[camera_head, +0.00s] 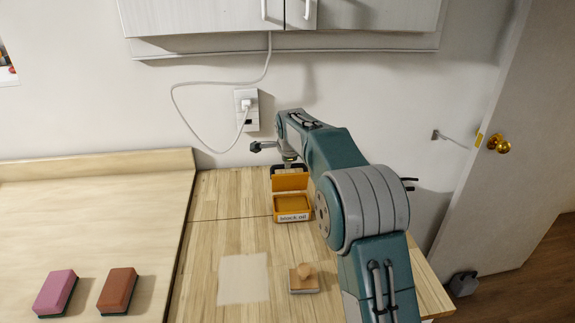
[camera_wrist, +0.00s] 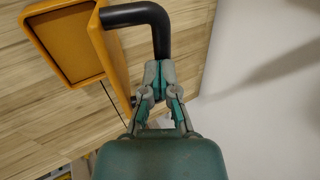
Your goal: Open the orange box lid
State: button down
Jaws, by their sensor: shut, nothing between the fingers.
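The orange box (camera_head: 293,217) stands on the wooden counter, with a label on its front. Its lid (camera_head: 290,181) is raised, tilted up at the back edge of the box. In the wrist view the open box (camera_wrist: 45,50) is at the upper left, with the lid (camera_wrist: 113,62) seen nearly edge-on and its black bent handle (camera_wrist: 135,14) standing out from it. My gripper (camera_wrist: 158,72) is shut, its fingertips at the handle's bar; nothing is clearly held between them. In the head view the gripper is behind the lid and mostly hidden.
A wooden-handled stamp (camera_head: 304,278) and a pale paper square (camera_head: 243,278) lie in front of the box. Pink (camera_head: 56,292) and brown (camera_head: 118,289) blocks sit at the left. A wall outlet (camera_head: 246,109) with a cable is behind; a cabinet (camera_head: 205,15) hangs above.

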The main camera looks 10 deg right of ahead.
jog(key=shift+w+f, duration=0.25)
jog(key=shift+w, duration=0.9)
jog(key=shift+w+f, duration=0.25)
jog(key=shift+w, duration=0.3)
jog(key=shift+w+f, duration=0.25)
jog(key=shift+w, duration=0.25)
jog(key=shift+r, duration=0.1)
